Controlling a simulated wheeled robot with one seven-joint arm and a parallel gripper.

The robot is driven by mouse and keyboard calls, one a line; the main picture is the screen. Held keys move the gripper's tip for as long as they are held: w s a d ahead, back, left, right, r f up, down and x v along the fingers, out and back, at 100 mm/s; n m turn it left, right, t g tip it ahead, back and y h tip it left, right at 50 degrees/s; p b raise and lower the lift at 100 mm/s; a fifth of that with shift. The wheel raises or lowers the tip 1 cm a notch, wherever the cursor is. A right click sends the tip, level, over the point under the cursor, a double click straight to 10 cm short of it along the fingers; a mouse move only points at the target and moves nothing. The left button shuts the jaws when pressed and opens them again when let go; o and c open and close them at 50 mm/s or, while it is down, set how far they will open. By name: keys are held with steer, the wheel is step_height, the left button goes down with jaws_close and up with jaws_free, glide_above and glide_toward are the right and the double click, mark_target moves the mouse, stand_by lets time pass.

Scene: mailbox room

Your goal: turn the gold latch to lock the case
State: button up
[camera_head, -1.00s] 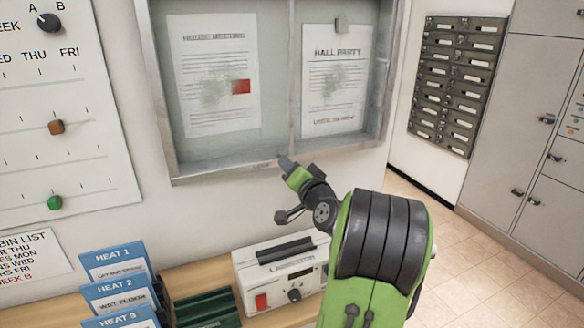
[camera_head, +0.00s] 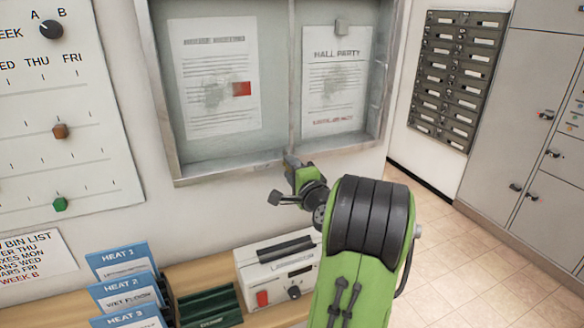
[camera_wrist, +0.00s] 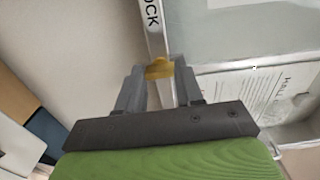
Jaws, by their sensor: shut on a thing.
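The wall-mounted notice case (camera_head: 230,168) has a grey metal frame and glass over two printed sheets. The gold latch (camera_wrist: 158,68) shows in the wrist view on the case's frame, between the fingers of my gripper (camera_wrist: 155,78). My gripper is shut on the latch. Part of the word "LOCK" is printed on the frame beside it. In the head view my gripper (camera_head: 290,162) is at the middle of the case's lower edge, and the latch is hidden there.
A white laminator (camera_head: 275,270) stands on the wooden shelf below the case. Blue heat folders (camera_head: 125,280) and a dark green rack (camera_head: 208,305) are to its left. A slider board (camera_head: 60,110) hangs at left. Grey mailboxes (camera_head: 450,80) are at right, with open floor before them.

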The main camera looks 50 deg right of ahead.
steer(key=shift+m, duration=0.3)
steer(key=o, duration=1)
steer(key=shift+o, duration=0.2)
steer(key=b+v, duration=0.4)
steer(key=v, duration=1.1)
steer(key=shift+s+a, duration=0.15)
steer(key=shift+s, duration=0.2)
steer(key=shift+f, duration=0.1)
